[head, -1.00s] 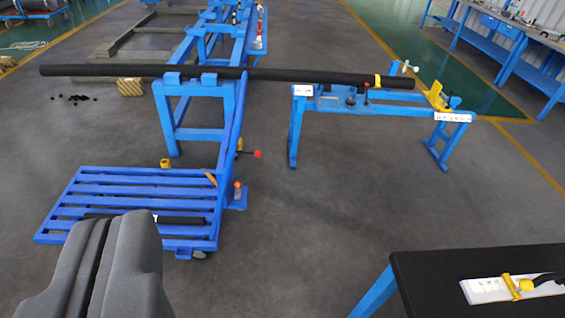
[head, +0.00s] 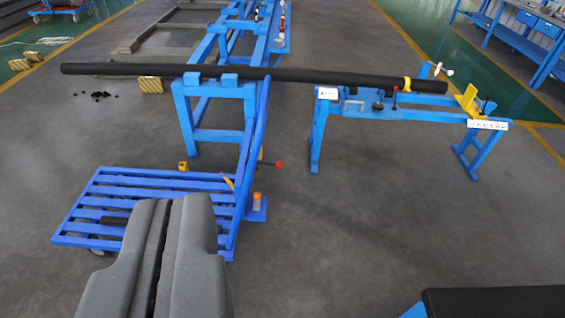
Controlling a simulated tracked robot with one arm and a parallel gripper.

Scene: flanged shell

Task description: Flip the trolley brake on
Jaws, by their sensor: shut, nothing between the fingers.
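The blue slatted trolley (head: 130,181) stands on the floor at left centre, its tall push handle (head: 252,150) rising at its right end. An orange knob (head: 257,198) sits on a small blue plate at the foot of the handle, and a short yellow-orange lever (head: 229,184) leans beside the handle. I cannot tell which of these is the brake. My gripper (head: 178,203) is shut and empty, at the bottom of the picture. In the picture it covers the front right part of the deck, left of the knob and lever. I see no contact with them.
A long black pipe (head: 330,81) lies across blue stands behind the trolley. A red ball-ended lever (head: 279,164) sticks out near the handle. A dark tabletop (head: 495,302) is at the lower right. The grey floor between it and the trolley is clear.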

